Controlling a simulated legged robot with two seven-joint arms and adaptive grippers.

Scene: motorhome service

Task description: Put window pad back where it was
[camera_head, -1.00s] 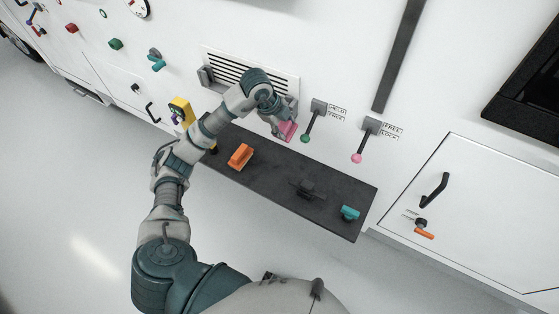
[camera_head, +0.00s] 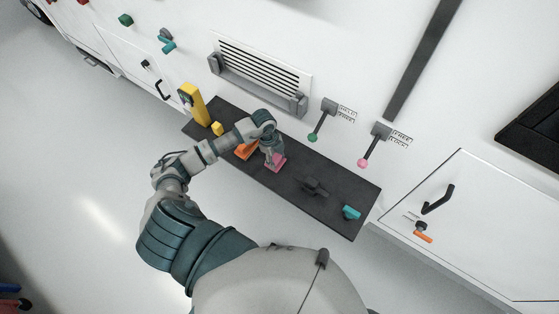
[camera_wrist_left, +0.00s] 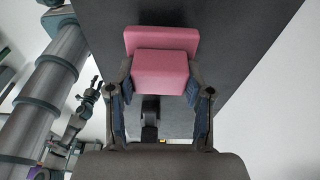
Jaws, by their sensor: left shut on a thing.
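The pink pad (camera_head: 278,163) is in my left gripper (camera_head: 270,157), low over or on the dark shelf, just right of the orange block (camera_head: 245,150). I cannot tell whether the pad touches the shelf. In the left wrist view, the pink pad (camera_wrist_left: 161,65) appears as a wide slab with a narrower block in front, between the fingers of my left gripper (camera_wrist_left: 160,92). Dark shelf surface lies behind it. What seems to be my right gripper (camera_wrist_left: 90,95) shows small at the left of the wrist view, its opening unclear.
The dark shelf (camera_head: 330,208) also bears a yellow block (camera_head: 217,128), a dark fixture (camera_head: 314,186) and a teal piece (camera_head: 351,212). Above it are a louvred vent (camera_head: 262,65) with a grey holder, plus green-tipped (camera_head: 313,138) and pink-tipped (camera_head: 363,163) levers.

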